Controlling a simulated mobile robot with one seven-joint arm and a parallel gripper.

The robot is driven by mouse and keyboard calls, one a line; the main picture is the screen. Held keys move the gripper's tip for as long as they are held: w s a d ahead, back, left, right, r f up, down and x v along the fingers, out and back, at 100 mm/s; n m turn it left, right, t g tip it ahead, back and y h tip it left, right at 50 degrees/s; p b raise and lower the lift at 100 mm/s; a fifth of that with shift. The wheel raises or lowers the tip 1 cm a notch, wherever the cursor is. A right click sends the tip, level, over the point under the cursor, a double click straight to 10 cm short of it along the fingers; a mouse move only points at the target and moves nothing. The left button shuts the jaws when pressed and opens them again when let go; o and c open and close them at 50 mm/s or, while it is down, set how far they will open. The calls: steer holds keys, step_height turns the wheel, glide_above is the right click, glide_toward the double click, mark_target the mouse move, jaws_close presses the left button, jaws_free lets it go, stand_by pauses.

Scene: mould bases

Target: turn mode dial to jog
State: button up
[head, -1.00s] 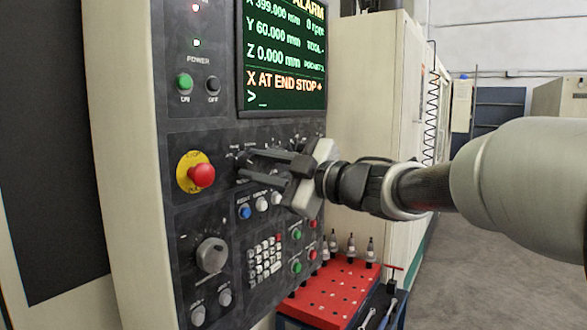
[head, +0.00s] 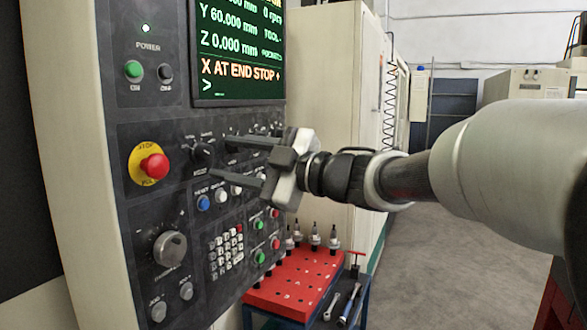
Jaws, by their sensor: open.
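The mode dial (head: 203,155) is a small black knob on the dark control panel, right of the emergency stop. Small white labels ring it, too blurred to read, and I cannot tell which one its pointer faces. My gripper (head: 219,158) comes from the right with its two dark fingers apart, one above the other. The fingertips are just right of the dial, and the space between them looks empty. The dial shows clear of the fingers; the exact gap to the panel is hard to judge.
A red emergency stop (head: 154,167) on a yellow disc sits left of the dial. A blue button (head: 203,203) and a white button (head: 221,196) lie below. A larger grey knob (head: 170,247) is lower left. A red tool tray (head: 296,290) stands below right.

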steer(key=v, duration=1.3)
steer(key=shift+b, duration=0.35)
steer(key=shift+s+f, duration=0.1)
steer(key=w+d+r+m+t+h+p, duration=0.3)
steer(key=w+d+r+m+t+h, duration=0.25)
steer(key=d+m+t+h, duration=0.4)
steer(key=s+d+f+m+h+p, duration=0.1)
steer(key=s+d+f+m+h, duration=0.1)
steer(key=d+f+m+h, duration=0.45)
steer(key=s+d+f+m+g+h+p, duration=0.25)
steer(key=s+d+f+m+g, duration=0.25)
steer(key=s+f, duration=0.25)
steer(key=s+a+f+m+g+y, duration=0.1)
steer(key=s+a+f+g, duration=0.1)
steer(key=s+f, duration=0.3)
steer(key=s+a+f+m+g+y, duration=0.1)
steer(key=s+a+f+g, duration=0.2)
steer(key=s, duration=0.5)
step_height(320, 180, down, 2)
steer(key=shift+s+f+g, duration=0.2)
steer(key=shift+s+g, duration=0.05)
steer(key=shift+g, duration=0.6)
